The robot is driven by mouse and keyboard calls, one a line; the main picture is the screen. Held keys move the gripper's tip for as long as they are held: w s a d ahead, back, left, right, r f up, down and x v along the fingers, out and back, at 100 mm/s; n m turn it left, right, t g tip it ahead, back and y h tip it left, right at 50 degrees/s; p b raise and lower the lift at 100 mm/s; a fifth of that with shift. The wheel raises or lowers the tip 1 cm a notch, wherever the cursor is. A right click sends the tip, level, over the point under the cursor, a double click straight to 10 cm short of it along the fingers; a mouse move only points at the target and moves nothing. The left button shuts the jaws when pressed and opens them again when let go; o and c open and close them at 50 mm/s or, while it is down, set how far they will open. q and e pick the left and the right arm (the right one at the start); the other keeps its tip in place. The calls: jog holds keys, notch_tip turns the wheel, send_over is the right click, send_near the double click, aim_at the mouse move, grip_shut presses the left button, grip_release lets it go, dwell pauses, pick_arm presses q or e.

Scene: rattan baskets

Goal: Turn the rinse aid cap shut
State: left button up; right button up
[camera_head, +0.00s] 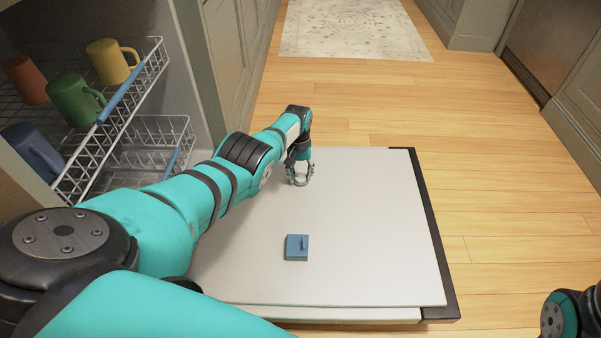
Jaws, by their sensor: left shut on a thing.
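The dishwasher door (370,215) lies open and flat, its pale inner panel facing up. My left gripper (300,182) is over the far part of this panel, pointing down. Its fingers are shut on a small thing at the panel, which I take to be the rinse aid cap. The cap is mostly hidden by the fingers, and its turn angle cannot be told. A blue square dispenser lid (296,248) with a small raised tab sits on the panel, nearer to me and apart from the gripper. My right gripper is not in view.
White wire racks (100,143) stand at the left, with an orange mug (27,80), a green mug (75,101), a yellow mug (108,62) and a blue mug (32,150). The panel's right side and the wooden floor (500,210) are clear.

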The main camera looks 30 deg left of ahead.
aim_at(299, 175)
pick_arm(q)
jog(key=shift+n, duration=0.4)
jog(key=o, duration=1.2)
jog(key=shift+c, duration=0.2)
jog(key=shift+a+r, duration=0.1)
jog(key=shift+r, duration=0.6)
notch_tip(299, 175, up, 11)
jog(key=shift+a+f, duration=0.2)
jog(key=shift+a, duration=0.05)
jog(key=shift+w, duration=0.1)
